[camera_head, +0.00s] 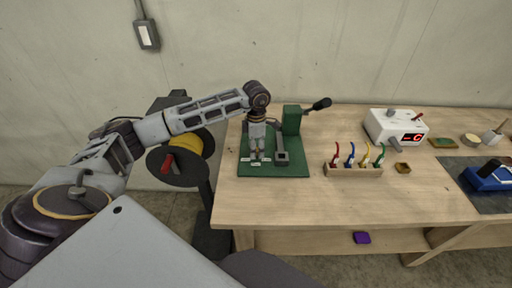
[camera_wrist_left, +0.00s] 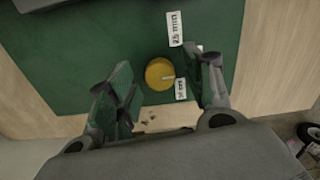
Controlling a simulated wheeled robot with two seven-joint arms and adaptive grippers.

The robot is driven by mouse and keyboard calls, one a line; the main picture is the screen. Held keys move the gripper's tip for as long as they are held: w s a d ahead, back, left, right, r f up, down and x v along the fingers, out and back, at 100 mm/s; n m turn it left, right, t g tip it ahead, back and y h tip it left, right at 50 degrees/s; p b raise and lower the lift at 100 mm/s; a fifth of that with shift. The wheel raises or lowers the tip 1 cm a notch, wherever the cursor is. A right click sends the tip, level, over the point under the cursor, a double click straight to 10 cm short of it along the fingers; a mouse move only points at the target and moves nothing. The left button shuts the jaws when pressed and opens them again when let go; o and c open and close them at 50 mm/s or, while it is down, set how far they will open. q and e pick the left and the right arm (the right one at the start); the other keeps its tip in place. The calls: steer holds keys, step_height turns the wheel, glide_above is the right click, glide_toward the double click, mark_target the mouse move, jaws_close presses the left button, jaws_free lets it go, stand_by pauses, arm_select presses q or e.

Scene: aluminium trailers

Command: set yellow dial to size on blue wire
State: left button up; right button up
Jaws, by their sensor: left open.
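The yellow dial (camera_wrist_left: 159,73) sits on the green base plate (camera_wrist_left: 75,60) in the left wrist view. A small pale mark shows on the dial's right side. A white label that seems to read 25 mm (camera_wrist_left: 175,29) lies above right of it, and another label (camera_wrist_left: 181,89), hard to read, lies beside it at lower right. My left gripper (camera_head: 257,151) is open, pointing down over the plate, with its fingers to either side of the dial and apart from it. The blue wire (camera_head: 350,154) stands in a wooden rack. My right gripper is not in view.
The plate carries a green block with a black-knobbed lever (camera_head: 320,104) right of my gripper. A white device with a red display (camera_head: 397,127) stands further right. The front of the table is clear.

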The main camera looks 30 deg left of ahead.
arm_select(q)
steer(key=c, duration=1.1)
steer(key=shift+o, duration=0.2)
